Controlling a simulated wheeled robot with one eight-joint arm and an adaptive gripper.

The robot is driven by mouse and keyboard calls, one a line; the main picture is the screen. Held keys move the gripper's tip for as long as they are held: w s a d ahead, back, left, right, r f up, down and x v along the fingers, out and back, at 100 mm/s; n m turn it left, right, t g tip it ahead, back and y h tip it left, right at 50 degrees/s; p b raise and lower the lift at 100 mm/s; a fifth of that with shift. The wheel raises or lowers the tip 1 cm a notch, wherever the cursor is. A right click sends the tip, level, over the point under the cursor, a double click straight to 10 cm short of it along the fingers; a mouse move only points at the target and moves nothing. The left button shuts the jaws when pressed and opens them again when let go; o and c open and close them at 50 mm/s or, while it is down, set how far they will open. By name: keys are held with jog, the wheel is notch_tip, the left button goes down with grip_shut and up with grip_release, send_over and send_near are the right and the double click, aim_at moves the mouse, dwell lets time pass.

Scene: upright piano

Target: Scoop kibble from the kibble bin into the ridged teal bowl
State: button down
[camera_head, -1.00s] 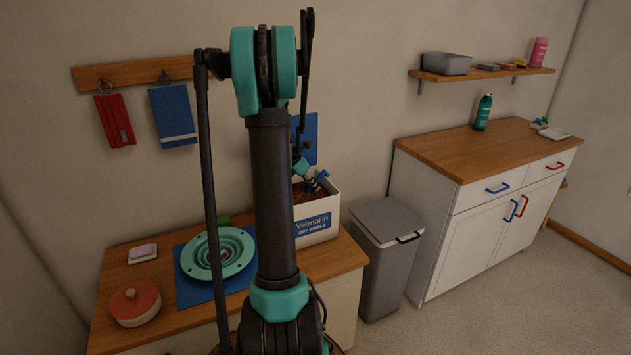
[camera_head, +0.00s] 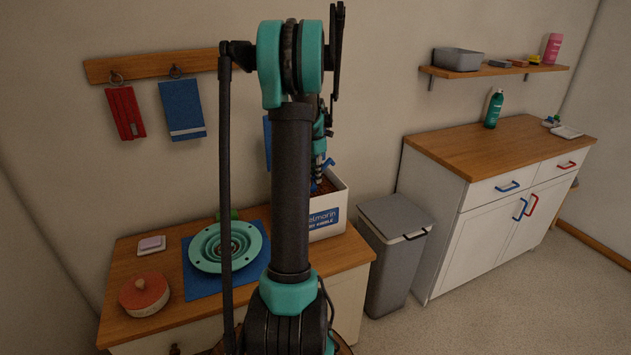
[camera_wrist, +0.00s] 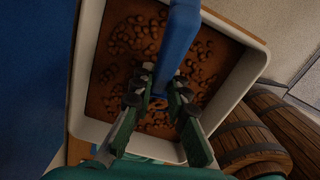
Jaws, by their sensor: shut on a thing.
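The white kibble bin (camera_head: 339,198), with a blue label, stands at the right end of the wooden counter. Brown kibble (camera_wrist: 204,52) covers its floor in the wrist view. My gripper (camera_head: 320,166) points down over the bin; in the wrist view my gripper (camera_wrist: 160,88) is shut on a blue scoop (camera_wrist: 182,38), whose handle runs up between the fingers. The scoop's bowl cannot be made out, so I cannot tell whether it holds kibble. The ridged teal bowl (camera_head: 205,252) sits left of the bin on a blue mat (camera_head: 203,286), partly crossed by my arm.
A round reddish lidded pot (camera_head: 143,294) and a small pink block on a dish (camera_head: 151,244) stand on the left counter. A grey lidded trash bin (camera_head: 396,240) stands right of the counter. Brown wooden barrel-like shapes (camera_wrist: 255,128) show beside the bin.

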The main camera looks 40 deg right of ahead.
jog(key=shift+y, duration=0.6)
jog(key=shift+d+r, duration=0.15)
jog(key=shift+r, duration=3.35)
